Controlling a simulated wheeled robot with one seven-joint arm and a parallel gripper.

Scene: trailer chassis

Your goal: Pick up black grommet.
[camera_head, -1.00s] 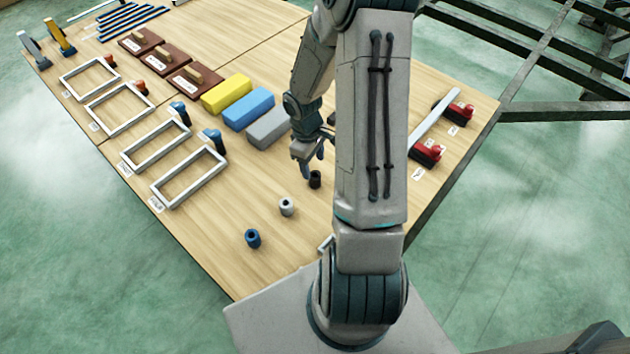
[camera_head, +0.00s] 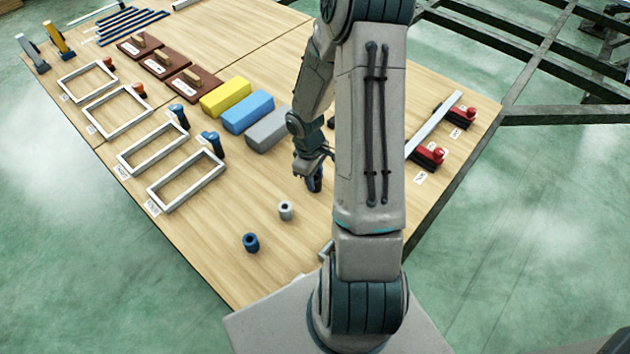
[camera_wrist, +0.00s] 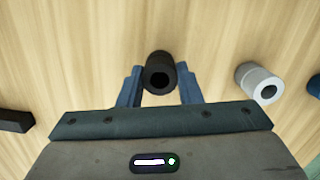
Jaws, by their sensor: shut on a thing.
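The black grommet (camera_wrist: 160,70) is a short dark cylinder with a hole in its end. In the wrist view it sits between the two blue fingers of my gripper (camera_wrist: 160,86), which are shut on it. I cannot tell whether the grommet still touches the table.
A white grommet (camera_head: 285,210) and a blue grommet (camera_head: 250,242) stand nearby on the wooden table (camera_head: 215,265). Grey, blue and yellow blocks (camera_head: 247,111) lie behind. White frames (camera_head: 187,180) are at the left; red-handled tools (camera_head: 428,155) are at the right.

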